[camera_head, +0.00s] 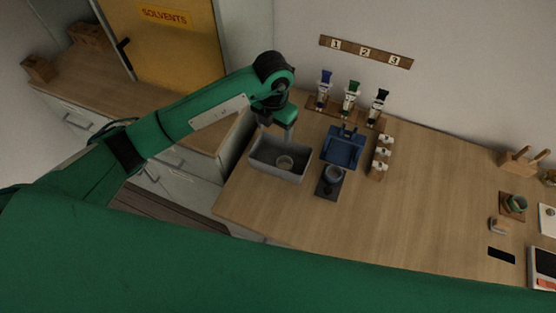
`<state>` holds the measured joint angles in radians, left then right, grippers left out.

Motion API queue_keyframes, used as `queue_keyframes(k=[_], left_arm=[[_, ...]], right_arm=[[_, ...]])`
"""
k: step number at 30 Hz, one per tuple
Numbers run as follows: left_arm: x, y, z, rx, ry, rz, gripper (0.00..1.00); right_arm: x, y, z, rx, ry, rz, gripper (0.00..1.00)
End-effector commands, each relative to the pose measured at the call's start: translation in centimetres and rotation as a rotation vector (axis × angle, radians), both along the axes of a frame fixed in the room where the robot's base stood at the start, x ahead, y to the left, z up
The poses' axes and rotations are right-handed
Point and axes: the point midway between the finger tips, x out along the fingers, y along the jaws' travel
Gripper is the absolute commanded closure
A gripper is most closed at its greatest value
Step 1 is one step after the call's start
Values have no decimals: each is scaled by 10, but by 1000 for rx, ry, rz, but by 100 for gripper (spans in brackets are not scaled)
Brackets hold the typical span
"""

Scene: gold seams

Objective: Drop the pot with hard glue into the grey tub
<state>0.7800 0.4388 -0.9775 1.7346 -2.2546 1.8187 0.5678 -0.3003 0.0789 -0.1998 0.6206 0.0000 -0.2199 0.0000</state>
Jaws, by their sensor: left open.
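The grey tub (293,177) stands near the left end of the wooden bench. A small round grey pot (285,162) is inside it, on its floor. Whether its glue is hard cannot be told at this size. My left gripper (277,135) is over the back part of the tub, open and empty, apart from the pot. My right gripper is out of view.
A blue tray (343,148) is right of the tub, with small white-topped items (381,153) beside it. A rack of several coloured tubes (350,98) stands behind, below a numbered strip (365,52). The bench's middle (435,185) is clear.

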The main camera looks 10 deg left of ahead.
Motion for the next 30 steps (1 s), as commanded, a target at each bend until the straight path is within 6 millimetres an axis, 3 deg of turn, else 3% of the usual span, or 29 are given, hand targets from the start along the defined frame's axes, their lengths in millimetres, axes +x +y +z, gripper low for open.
queue_keyframes(k=[4, 10, 26, 30], left_arm=[[1, 0, 26, 0, -3, 0, 31], [0, 0, 45, 0, -1, 0, 31], [-1, -1, 48, -5, 2, -1, 31], [-11, -23, 42, -111, 20, -33, 31]], right_arm=[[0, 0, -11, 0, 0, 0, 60], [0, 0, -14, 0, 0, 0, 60], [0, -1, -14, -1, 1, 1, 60], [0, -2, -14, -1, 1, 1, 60]])
